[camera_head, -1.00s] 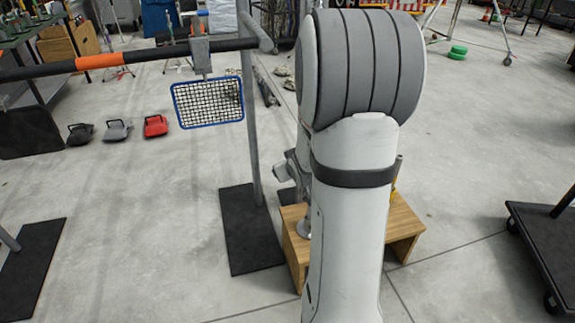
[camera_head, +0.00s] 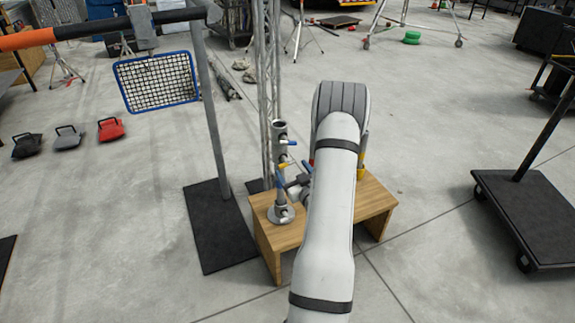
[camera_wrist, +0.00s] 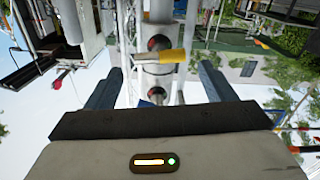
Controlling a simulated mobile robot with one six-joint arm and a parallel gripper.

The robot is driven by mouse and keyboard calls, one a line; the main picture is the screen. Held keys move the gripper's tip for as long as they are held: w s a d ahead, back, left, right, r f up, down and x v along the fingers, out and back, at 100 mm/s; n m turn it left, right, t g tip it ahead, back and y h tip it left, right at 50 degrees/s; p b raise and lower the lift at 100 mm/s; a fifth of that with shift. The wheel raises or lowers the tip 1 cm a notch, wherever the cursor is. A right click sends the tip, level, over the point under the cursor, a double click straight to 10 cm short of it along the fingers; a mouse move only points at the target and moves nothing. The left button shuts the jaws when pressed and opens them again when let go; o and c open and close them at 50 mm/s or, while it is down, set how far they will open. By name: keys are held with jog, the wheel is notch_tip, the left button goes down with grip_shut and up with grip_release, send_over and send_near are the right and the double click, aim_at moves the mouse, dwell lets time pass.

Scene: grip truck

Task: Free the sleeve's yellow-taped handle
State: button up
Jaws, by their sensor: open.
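A grey upright tube, the sleeve (camera_head: 281,185), stands on a wooden stool (camera_head: 374,203) in the head view, with small coloured handles on its side. In the wrist view the sleeve (camera_wrist: 158,28) rises in the middle, with dark round openings. The yellow-taped handle (camera_wrist: 172,56) lies crosswise in front of it, its bare grey end to the left. My gripper (camera_wrist: 160,72) is open and empty, its fingertips either side of the handle in the picture. I cannot tell the depth gap. A blue piece (camera_wrist: 147,103) shows low between the fingers. My arm hides much of the stool.
A post on a black base plate (camera_head: 220,228) stands left of the stool, with a blue-rimmed mesh (camera_head: 158,82) above. A yellow object (camera_head: 361,165) is partly hidden right of my arm. A black cart (camera_head: 520,215) stands at the right. The floor between is clear.

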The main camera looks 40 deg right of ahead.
aim_at(288, 164)
jog(key=x, duration=0.5)
jog(key=c, duration=1)
